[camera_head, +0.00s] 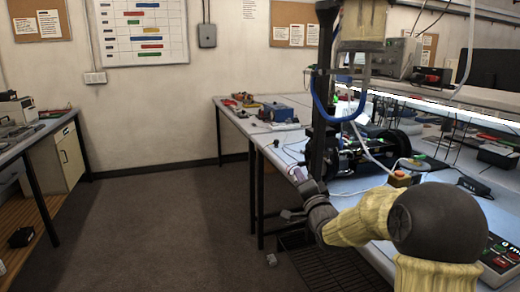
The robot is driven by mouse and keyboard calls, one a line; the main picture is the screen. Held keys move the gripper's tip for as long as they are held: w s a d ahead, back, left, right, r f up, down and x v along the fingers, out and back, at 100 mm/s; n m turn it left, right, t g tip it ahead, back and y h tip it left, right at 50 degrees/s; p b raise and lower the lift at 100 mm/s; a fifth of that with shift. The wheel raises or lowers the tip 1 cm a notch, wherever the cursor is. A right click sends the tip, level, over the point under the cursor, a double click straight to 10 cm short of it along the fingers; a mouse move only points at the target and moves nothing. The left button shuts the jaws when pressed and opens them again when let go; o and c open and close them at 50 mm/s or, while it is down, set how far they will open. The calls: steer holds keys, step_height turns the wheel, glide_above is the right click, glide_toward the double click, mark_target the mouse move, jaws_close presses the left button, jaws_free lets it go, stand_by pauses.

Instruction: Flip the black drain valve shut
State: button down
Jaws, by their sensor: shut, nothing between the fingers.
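A blue hose (334,117) loops beside the post. I cannot pick out the black drain valve; it may be hidden or too small to tell.
Small tools and a blue box (277,112) sit on the far part of the bench. Another bench (62,122) stands at the left.

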steer(key=s+f+n+g+h, duration=0.25)
steer(key=s+f+g, duration=0.25)
steer(key=f, duration=0.4)
steer(key=s+d+f+n+g+h, duration=0.15)
steer(key=s+f+n+g, duration=0.4)
steer(key=s, duration=0.85)
steer(key=s+d+f+n+g+h, duration=0.1)
steer(key=s+d+f+n+g, duration=0.1)
steer(key=s+f+g, duration=0.9)
steer(key=s+r+t+p, duration=0.3)
steer(key=r+t+p, duration=0.1)
steer(key=r+p, duration=1.6)
steer(key=shift+a+v, duration=0.2)
steer(key=shift+v, duration=0.9)
steer(key=shift+w, duration=0.1)
steer(key=c, duration=2.1)
jaws_free()
